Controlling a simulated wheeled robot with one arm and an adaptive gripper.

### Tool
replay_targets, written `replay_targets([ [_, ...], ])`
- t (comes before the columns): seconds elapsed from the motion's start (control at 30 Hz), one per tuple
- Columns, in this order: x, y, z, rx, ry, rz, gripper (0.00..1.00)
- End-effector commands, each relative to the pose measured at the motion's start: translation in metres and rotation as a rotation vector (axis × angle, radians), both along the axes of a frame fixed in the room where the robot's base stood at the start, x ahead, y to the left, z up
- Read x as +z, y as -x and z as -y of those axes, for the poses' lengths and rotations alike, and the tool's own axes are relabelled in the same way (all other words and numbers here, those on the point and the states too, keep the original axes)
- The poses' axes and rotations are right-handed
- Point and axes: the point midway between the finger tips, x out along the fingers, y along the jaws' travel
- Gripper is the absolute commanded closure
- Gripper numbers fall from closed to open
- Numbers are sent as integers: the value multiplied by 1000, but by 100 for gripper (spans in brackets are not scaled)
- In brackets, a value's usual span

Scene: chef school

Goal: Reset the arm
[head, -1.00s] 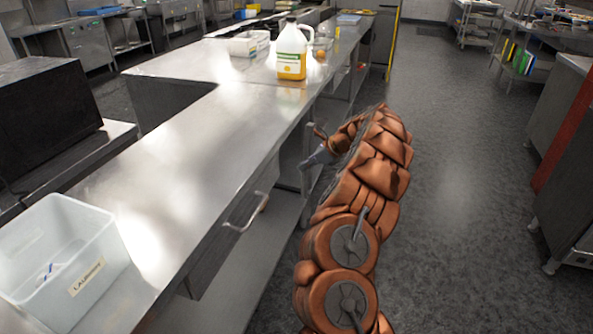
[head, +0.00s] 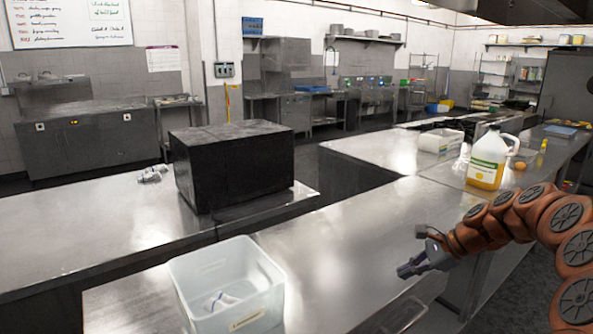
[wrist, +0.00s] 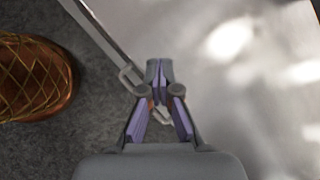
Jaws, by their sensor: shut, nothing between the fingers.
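My gripper (head: 408,270) is at the end of my orange arm on the right side of the head view, by the near edge of the steel counter (head: 345,235). In the wrist view my gripper (wrist: 160,68) has its fingertips together with nothing between them. It hangs over the counter's edge and drawer handle. The counter top (wrist: 230,90) fills the right of the wrist view and the floor (wrist: 95,120) shows on the left.
A clear plastic bin (head: 228,290) with a small item inside stands at the counter's near left. A black box (head: 235,165) is behind it. The counter's middle is bare.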

Motion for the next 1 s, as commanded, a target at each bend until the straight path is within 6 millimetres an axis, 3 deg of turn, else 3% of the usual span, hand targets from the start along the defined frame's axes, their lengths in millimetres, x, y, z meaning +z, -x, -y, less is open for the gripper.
replay_targets([
  [0.03,9,13,-19,70,27,18,100],
  [0.2,26,59,-68,300,121,75,100],
  [0.5,36,152,-122,681,291,151,100],
  [0.73,31,228,-135,950,418,181,100],
  [1.0,16,316,-125,1234,546,179,100],
])
